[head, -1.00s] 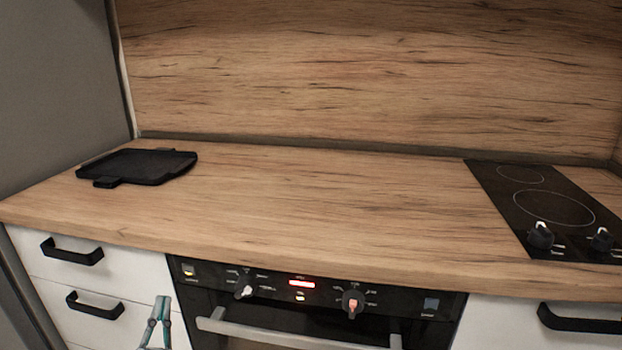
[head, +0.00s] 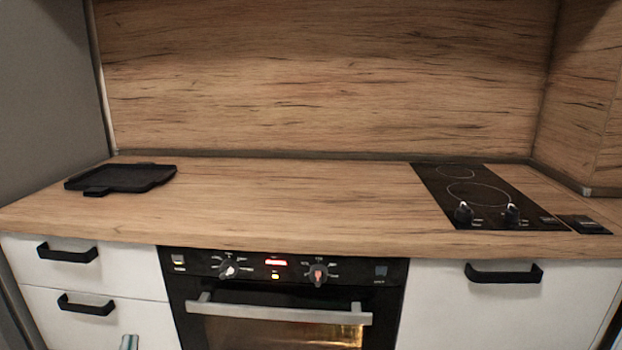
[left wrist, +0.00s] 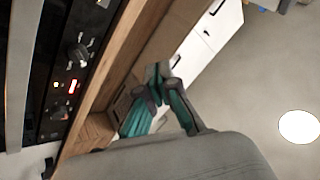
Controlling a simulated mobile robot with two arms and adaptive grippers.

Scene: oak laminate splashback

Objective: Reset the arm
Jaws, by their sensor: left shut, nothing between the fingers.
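My left gripper (head: 129,342) shows only as a small teal and grey tip at the bottom edge of the head view, in front of the white drawers. In the left wrist view its teal and dark grey fingers (left wrist: 158,80) are shut with nothing between them. The left gripper touches nothing that I can see. Most of the left arm is out of the head view, and my right gripper does not show.
A black tray-like pan (head: 121,178) lies at the left of the wooden worktop (head: 290,195). A black hob (head: 480,197) is at the right. Below is an oven (head: 280,310) with a bar handle and lit display. The middle of the worktop is clear.

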